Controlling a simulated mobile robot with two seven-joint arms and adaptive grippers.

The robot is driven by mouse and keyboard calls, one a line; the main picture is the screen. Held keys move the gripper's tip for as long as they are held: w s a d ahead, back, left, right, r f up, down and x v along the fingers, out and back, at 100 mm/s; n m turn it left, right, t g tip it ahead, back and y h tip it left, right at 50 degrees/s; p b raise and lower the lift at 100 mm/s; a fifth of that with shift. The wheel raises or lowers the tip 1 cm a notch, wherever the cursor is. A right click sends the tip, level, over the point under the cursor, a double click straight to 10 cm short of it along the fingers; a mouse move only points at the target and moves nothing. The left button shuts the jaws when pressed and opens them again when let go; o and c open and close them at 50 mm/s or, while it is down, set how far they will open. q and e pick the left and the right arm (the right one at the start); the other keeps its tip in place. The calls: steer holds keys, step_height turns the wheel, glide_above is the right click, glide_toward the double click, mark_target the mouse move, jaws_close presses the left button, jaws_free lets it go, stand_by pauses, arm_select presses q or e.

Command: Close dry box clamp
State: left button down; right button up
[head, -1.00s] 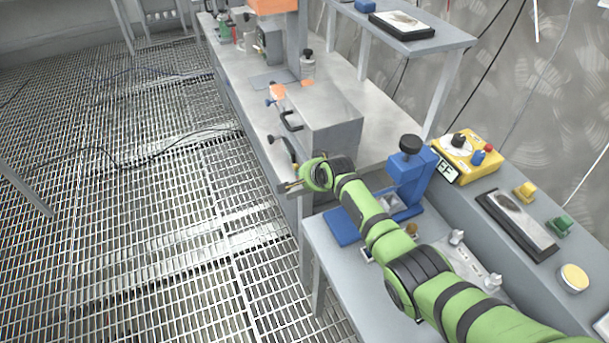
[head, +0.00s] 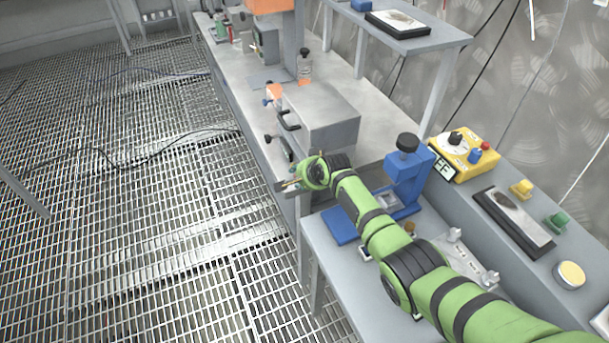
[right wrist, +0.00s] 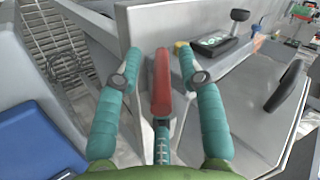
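The dry box (head: 328,120) is a grey metal box on the long bench, with a black handle (head: 287,121) on its left side. In the right wrist view the box's grey face (right wrist: 235,80) fills the right, with the black handle (right wrist: 288,88). A clamp lever with a red grip (right wrist: 161,84) stands between the teal fingers of my right gripper (right wrist: 160,62). The fingers are open, with a visible gap on each side of the red grip. In the head view my right gripper (head: 289,184) is at the bench's front edge, partly hidden by its wrist. My left gripper is not in view.
A blue press (head: 408,180) with a black knob stands under and beside my right arm. A yellow control box (head: 464,157) sits on the ledge at right. A raised shelf (head: 425,40) stands behind the dry box. The grated floor at left is clear except for cables.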

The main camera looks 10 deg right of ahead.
steer(key=v, duration=1.2)
steer(key=shift+f, duration=0.1)
